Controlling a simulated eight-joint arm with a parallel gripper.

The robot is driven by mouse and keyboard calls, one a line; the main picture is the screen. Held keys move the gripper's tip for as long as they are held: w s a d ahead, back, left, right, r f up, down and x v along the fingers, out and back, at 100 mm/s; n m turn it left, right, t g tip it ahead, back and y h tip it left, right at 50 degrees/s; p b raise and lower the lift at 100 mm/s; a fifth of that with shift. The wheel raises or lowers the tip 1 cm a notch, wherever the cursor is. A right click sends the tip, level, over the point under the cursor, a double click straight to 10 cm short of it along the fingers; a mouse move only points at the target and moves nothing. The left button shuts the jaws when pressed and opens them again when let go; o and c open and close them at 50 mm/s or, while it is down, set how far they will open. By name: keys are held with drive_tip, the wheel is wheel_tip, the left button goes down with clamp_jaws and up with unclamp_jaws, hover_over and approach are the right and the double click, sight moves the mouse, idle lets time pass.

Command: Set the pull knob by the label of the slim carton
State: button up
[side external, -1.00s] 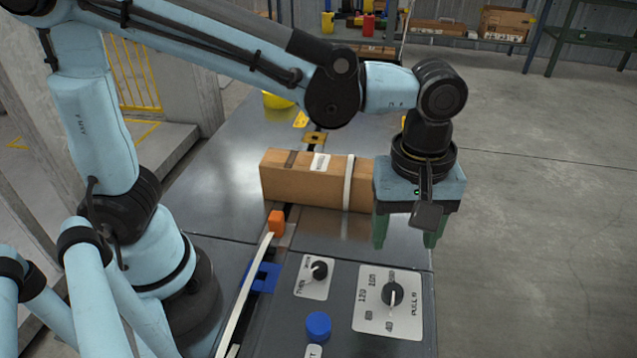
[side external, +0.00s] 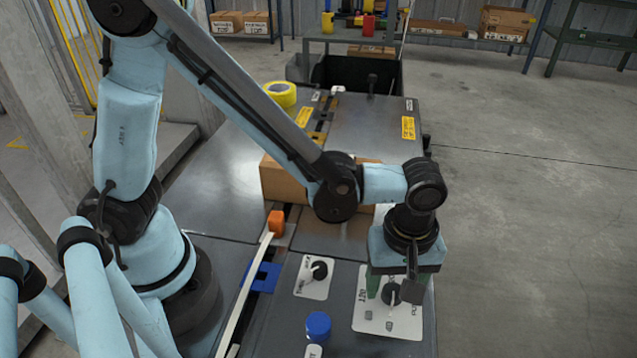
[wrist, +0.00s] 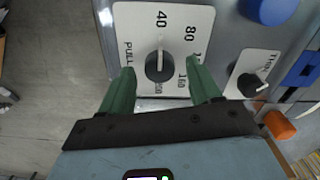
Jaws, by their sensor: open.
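The pull knob (side external: 390,294) is black with a white pointer, on a white dial plate (side external: 392,326) with numbers. In the wrist view the knob (wrist: 159,66) lies between my fingers, and its pointer faces the 40 mark. My gripper (side external: 398,288) is open, fingers down, over the dial plate. In the wrist view its green fingers (wrist: 159,76) appear on either side of the knob; I cannot tell whether they touch it. The brown slim carton (side external: 282,182) lies behind the panel, partly covered by my arm. Its label is hidden now.
An orange block (side external: 276,222) and a blue bracket (side external: 263,276) are farther left. A yellow tape roll (side external: 281,95) sits at the back.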

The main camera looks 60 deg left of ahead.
drive_tip(key=shift+f, duration=0.6)
drive_tip(key=shift+c, duration=0.4)
drive_tip(key=c, duration=1)
drive_tip(key=shift+o, duration=0.2)
